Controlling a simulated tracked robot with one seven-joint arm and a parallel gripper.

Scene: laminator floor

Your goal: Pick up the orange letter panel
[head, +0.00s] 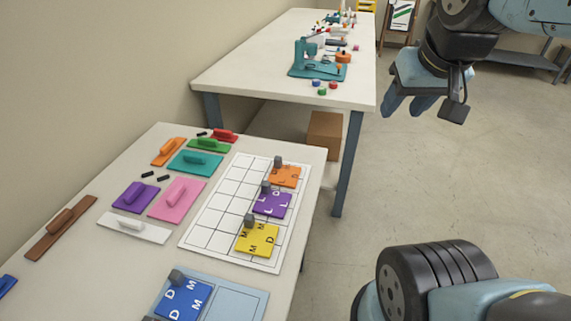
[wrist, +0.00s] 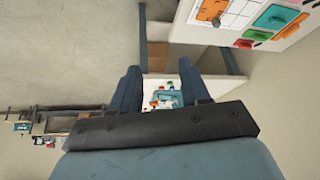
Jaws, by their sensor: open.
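The orange letter panel (head: 287,180) lies on the far end of a white grid board (head: 212,218) on the near table. It has letters on its face and a grey knob at its far edge. An orange piece on the board at the top of the wrist view (wrist: 211,10) looks like this panel. My gripper (head: 408,105) is open and empty in the air at the upper right, over the floor, well apart from the panel. Its two fingers also show in the wrist view (wrist: 159,88).
A purple letter panel (head: 271,206) and a yellow one (head: 258,241) lie nearer on the board. A blue letter panel (head: 184,300) sits on a light blue tray (head: 236,302). Handled coloured plates cover the table's left side. A farther table (head: 262,75) stands behind. Floor is clear at right.

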